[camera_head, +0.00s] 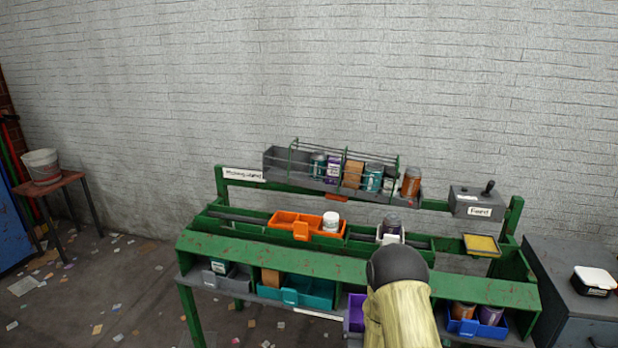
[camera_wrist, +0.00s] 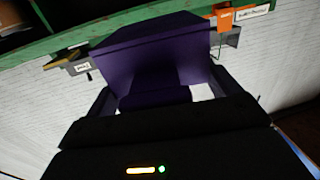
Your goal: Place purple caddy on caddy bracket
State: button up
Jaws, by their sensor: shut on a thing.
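The purple caddy (camera_head: 355,313) shows beside my arm at the lower front of the green bench, and much of it is hidden behind the arm. In the wrist view the purple caddy (camera_wrist: 150,48) fills the upper middle. My gripper (camera_wrist: 160,95) is shut on its protruding front part, with a finger at each side. My gripper is hidden by my arm in the head view. I cannot clearly make out the caddy bracket in either view.
The green bench (camera_head: 290,257) holds an orange caddy (camera_head: 302,232) above. Below are a grey caddy (camera_head: 232,283), a teal caddy (camera_head: 315,298) and a blue caddy (camera_head: 463,327). A wire-railed rack (camera_head: 278,163) and a feed box (camera_head: 470,205) stand at the back.

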notch_tip(320, 180, up, 14)
jog(key=n+y+p, duration=0.1)
jog(key=p, duration=0.9)
jog(key=shift+w+r+y+p, duration=0.15)
jog(key=shift+w+y+p, duration=0.15)
jog(key=shift+w+y, duration=0.1)
jog(key=f, duration=1.4)
jog(key=shift+s+f, duration=0.35)
